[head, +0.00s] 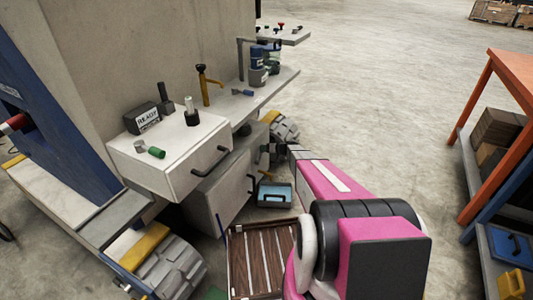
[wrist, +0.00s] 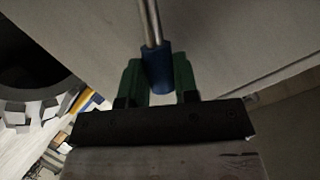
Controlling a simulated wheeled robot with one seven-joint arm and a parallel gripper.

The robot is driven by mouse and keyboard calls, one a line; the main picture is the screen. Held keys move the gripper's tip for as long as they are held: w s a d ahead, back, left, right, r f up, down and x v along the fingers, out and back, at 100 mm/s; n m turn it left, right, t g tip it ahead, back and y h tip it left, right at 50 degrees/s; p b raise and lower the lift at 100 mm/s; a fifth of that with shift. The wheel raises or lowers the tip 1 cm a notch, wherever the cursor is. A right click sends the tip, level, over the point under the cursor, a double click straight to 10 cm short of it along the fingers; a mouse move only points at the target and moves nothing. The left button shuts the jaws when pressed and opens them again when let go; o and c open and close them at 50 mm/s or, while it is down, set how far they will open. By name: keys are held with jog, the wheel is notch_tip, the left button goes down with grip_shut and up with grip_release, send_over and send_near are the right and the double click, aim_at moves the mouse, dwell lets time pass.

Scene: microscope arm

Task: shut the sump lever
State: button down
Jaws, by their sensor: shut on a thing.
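The sump lever shows in the wrist view as a thin metal rod with a blue grip (wrist: 157,68) at its lower end. I take this rod to be the sump lever; no label is visible. My gripper (wrist: 158,78) has green fingers, one on each side of the blue grip, and it is shut on it. The rod runs up out of the top of the wrist view, so its pivot is hidden. In the head view my pink arm reaches under the bench, and I cannot make out the lever or the fingertips there.
A white drawer unit (head: 165,165) with a black handle stands left of my arm. A blue toolbox (head: 274,195) and a slatted wooden crate (head: 262,262) are on the floor below. An orange-framed rack (head: 480,150) stands at right. Open floor lies between.

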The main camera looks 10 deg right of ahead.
aim_at(257, 149)
jog(key=s+n, duration=0.1)
jog(key=s+a+r+n+t, duration=0.1)
jog(key=shift+s+a+r+n+t+h, duration=0.15)
jog(key=shift+s+a+n+t+h, duration=0.15)
jog(key=shift+h, duration=0.1)
jog(key=shift+s+a+r+n+t+h, duration=0.15)
jog(key=shift+s+a+n+t, duration=0.1)
jog(key=shift+s+a+n, duration=0.25)
jog(key=shift+s+a+f+n+t+h, duration=0.15)
jog(key=shift+s+a+n+t, duration=0.1)
jog(key=shift+s+n, duration=0.35)
jog(key=shift+w, duration=0.1)
jog(key=c, duration=0.9)
grip_release()
jog(key=shift+o, duration=0.2)
jog(key=shift+r, duration=0.1)
jog(key=v, duration=1)
jog(key=shift+s+d, duration=0.2)
jog(key=shift+s, duration=0.1)
